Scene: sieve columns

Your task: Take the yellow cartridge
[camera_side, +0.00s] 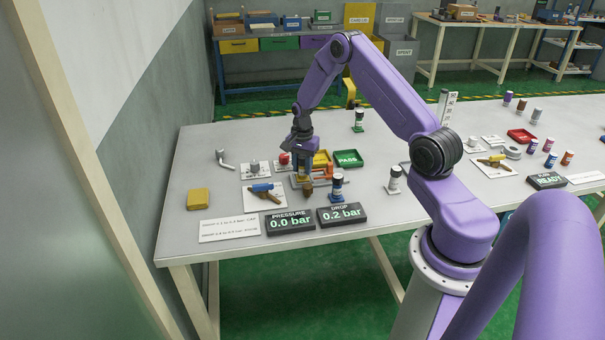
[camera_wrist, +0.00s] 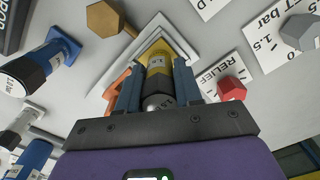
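The yellow cartridge (camera_wrist: 159,74) is between the two blue fingers of my gripper (camera_wrist: 158,88) in the wrist view. It has a yellow body, a dark cap and a silvery, lettered end towards the camera. The fingers lie close along both its sides with no clear gap. In the side view my gripper (camera_side: 303,176) points down at the orange stand, and the cartridge is mostly hidden there. I cannot tell whether the cartridge is still seated in the stand.
The orange stand (camera_wrist: 110,90) on a white base surrounds the gripper's work spot. A brass hexagonal piece (camera_wrist: 105,18), a blue-based cartridge (camera_wrist: 40,62) and a red knob (camera_wrist: 232,88) are close by. Display boxes (camera_side: 291,221) stand in front; a green tray (camera_side: 349,158) is behind.

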